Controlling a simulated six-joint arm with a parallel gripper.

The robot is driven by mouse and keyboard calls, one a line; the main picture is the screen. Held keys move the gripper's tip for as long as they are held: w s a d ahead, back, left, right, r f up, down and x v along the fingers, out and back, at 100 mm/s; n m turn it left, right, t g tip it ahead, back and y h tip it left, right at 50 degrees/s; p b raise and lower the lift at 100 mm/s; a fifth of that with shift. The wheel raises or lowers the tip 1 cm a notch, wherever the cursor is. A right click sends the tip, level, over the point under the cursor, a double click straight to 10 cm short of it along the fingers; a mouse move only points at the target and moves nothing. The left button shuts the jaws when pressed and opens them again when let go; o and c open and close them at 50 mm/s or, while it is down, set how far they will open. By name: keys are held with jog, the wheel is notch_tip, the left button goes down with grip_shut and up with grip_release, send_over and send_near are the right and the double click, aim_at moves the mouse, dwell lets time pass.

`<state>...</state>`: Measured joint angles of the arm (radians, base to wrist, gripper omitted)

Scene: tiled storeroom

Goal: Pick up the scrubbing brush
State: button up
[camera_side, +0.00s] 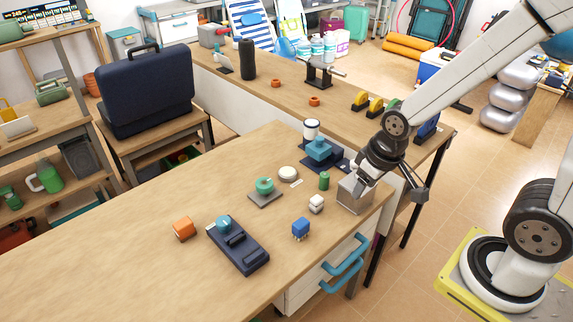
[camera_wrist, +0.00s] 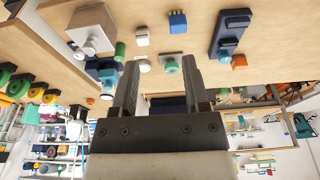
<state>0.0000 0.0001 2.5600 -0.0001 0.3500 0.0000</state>
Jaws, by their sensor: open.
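No item plainly reads as a scrubbing brush. The nearest match is a small blue block (camera_side: 300,228) with short prongs or bristles underneath, near the table's front edge; it also shows in the wrist view (camera_wrist: 178,22), at the top. My gripper (camera_side: 362,183) is open and empty, low by the grey metal box (camera_side: 352,198) at the table's right end. In the wrist view my two fingers (camera_wrist: 160,68) stand apart with nothing between them. The blue block is left of my gripper in the side view, and apart from it.
A white cube (camera_side: 316,204) and green cylinder (camera_side: 324,181) stand between my gripper and the blue block. A dark device (camera_side: 238,248), orange block (camera_side: 183,229), teal-topped plate (camera_side: 264,190) and blue machine (camera_side: 319,152) stand around. The table's left part is clear.

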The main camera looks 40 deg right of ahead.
jog(key=o, duration=0.4)
jog(key=shift+w, duration=0.1)
jog(key=n+g, duration=0.1)
jog(key=n, duration=0.9)
send_near(301, 223)
jog(key=s+d+r, duration=0.2)
jog(key=s+r, duration=0.2)
jog(key=r, duration=0.1)
jog(key=w+f+n, duration=0.1)
jog(key=f+n, duration=0.1)
jog(key=f, duration=0.1)
jog(key=w+a+f+n+g, duration=0.1)
jog(key=w+f+n, duration=0.1)
jog(key=f+n, duration=0.1)
jog(key=w+a+f+n, duration=0.1)
jog(key=w+f+n, duration=0.1)
jog(key=f+n, duration=0.1)
jog(key=shift+w+f+g, duration=0.2)
jog(key=shift+f+g, duration=0.1)
jog(key=shift+f, duration=0.2)
jog(key=shift+f, duration=1.3)
